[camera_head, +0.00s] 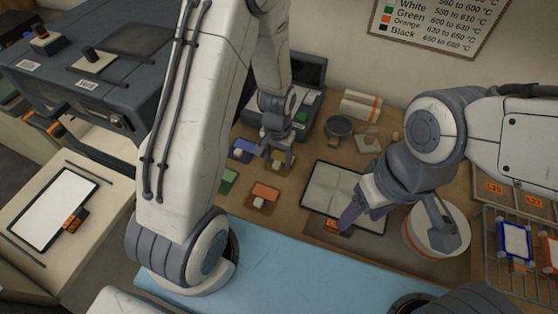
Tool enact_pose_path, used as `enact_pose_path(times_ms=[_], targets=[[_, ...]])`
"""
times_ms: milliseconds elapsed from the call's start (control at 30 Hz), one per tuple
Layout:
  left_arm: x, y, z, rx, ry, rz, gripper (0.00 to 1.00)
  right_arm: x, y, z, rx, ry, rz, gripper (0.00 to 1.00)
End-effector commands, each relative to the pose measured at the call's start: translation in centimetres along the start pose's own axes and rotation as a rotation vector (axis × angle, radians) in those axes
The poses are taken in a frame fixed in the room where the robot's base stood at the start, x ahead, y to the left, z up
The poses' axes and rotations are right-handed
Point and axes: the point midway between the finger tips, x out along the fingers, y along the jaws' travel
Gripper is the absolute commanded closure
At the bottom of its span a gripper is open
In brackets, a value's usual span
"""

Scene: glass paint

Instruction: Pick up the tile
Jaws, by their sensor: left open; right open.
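Framed tiles, one blue-edged (515,240), stand in a wire rack at the far right. Which one is the task's tile I cannot tell. My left gripper (277,154) is open, pointing down over the yellow tile and partly covering it. Whether they touch is unclear. My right gripper (347,217) is open beside an orange tag (336,226) at the front of a dark-framed pale panel (330,187).
A dark cup (339,128) and small boxes (360,106) stand at the back. A dark furnace-like machine (90,75) fills the left.

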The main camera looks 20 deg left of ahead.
Motion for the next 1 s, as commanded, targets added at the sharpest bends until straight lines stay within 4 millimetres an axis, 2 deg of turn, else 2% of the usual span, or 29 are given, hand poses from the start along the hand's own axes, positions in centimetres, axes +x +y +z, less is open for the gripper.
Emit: enact_pose_path(times_ms=[133,167,300,333,767,867,1000], targets=[[0.0,0.0,0.0,0.0,0.001,0.0,0.38,0.0,0.0,0.0,0.0,0.0,0.0,0.35],[0.0,0.0,0.0,0.0,0.001,0.0,0.41,0.0,0.0,0.0,0.0,0.0,0.0,0.35],[0.0,0.0,0.0,0.0,0.001,0.0,0.95,0.0,0.0,0.0,0.0,0.0,0.0,0.35],[0.0,0.0,0.0,0.0,0.001,0.0,1.0,0.0,0.0,0.0,0.0,0.0,0.0,0.35],[-0.5,0.0,-0.1,0.0,0.003,0.0,1.0,0.2,0.0,0.0,0.0,0.0,0.0,0.35],[-1.2,0.0,-0.1,0.0,0.005,0.0,1.0,0.4,0.0,0.0,0.0,0.0,0.0,0.35],[-3.2,0.0,-0.2,0.0,0.009,0.0,1.0,0.9,0.1,0.1,0.0,0.0,0.0,0.35]])
